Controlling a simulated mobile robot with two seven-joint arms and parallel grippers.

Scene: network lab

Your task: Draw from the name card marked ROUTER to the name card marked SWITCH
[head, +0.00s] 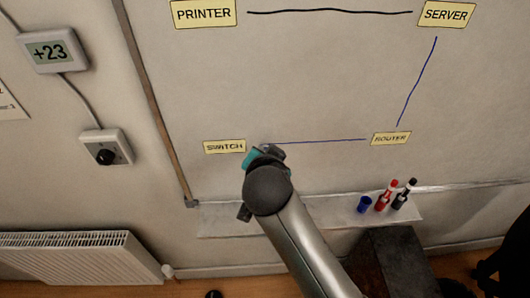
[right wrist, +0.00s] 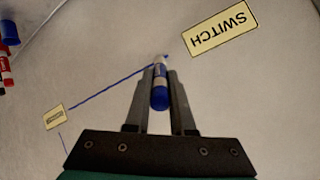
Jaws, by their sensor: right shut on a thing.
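The ROUTER card (head: 391,138) and the SWITCH card (head: 224,146) are on the whiteboard. A blue line (head: 320,141) runs from beside ROUTER leftward to my right gripper (head: 264,152), close to SWITCH. In the right wrist view, that gripper (right wrist: 160,85) is shut on a blue marker (right wrist: 160,88), its tip end towards the board. The line (right wrist: 112,87) reaches the marker's tip end, with a small gap to the SWITCH card (right wrist: 220,27). The tip itself is too small to see clearly. In the head view, my gripper hides the marker. My left gripper is not in view.
PRINTER (head: 203,13) and SERVER (head: 446,14) cards sit above, joined by a black line (head: 330,12). Another blue line (head: 417,82) joins SERVER and ROUTER. The tray (head: 325,212) below holds a blue cap (head: 364,204), a red marker (head: 386,195) and a black marker (head: 404,194).

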